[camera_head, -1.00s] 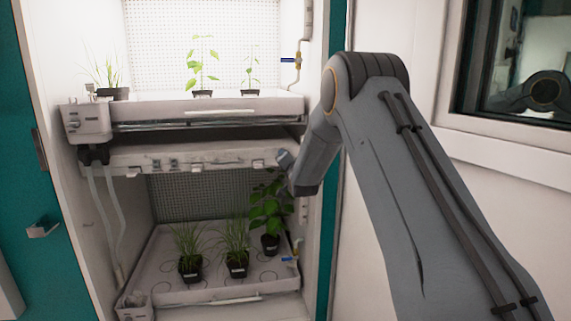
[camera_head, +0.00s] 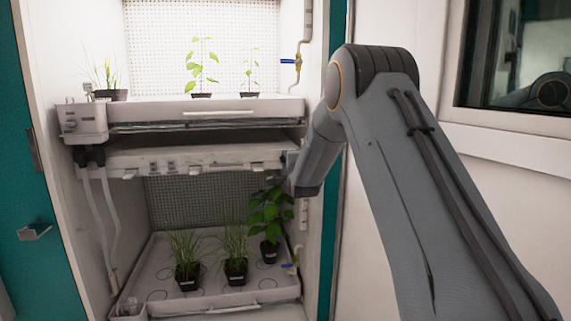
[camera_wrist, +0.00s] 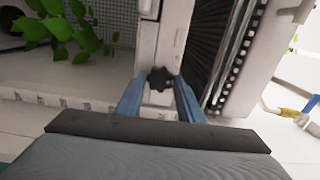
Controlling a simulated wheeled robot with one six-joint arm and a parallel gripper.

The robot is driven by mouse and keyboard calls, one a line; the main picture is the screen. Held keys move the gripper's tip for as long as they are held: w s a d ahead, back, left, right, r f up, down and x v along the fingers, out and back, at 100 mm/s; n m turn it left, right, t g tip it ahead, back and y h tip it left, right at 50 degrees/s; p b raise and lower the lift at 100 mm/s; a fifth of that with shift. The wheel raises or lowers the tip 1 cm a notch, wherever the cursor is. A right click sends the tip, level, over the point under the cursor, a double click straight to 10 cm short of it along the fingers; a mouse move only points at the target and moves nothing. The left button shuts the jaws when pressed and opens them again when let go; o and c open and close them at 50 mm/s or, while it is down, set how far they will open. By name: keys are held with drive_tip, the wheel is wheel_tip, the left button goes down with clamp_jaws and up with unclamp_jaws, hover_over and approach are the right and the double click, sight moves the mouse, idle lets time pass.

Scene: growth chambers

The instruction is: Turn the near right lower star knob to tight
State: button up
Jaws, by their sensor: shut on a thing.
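In the wrist view the dark star knob (camera_wrist: 160,79) sits on a white upright bracket, between the blue fingertips of my gripper (camera_wrist: 160,92). The fingers are shut on the knob, one on each side. How far the knob is turned cannot be told. In the head view my wrist (camera_head: 314,160) reaches to the right end of the upper chamber's lower white shelf (camera_head: 215,158), where the knob and fingertips are hidden or too small to make out.
A leafy plant (camera_head: 268,215) stands close below my wrist in the lower tray (camera_head: 205,300), beside two grassy pots. A pipe with a blue-handled valve (camera_head: 288,61) runs up the right chamber wall.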

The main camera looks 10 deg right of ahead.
idle(0.3)
drive_tip(key=o, duration=1.1)
drive_tip(key=shift+c, duration=0.2)
drive_tip(key=s, duration=0.7)
drive_tip(key=shift+s, duration=0.4)
drive_tip(key=shift+s, duration=0.1)
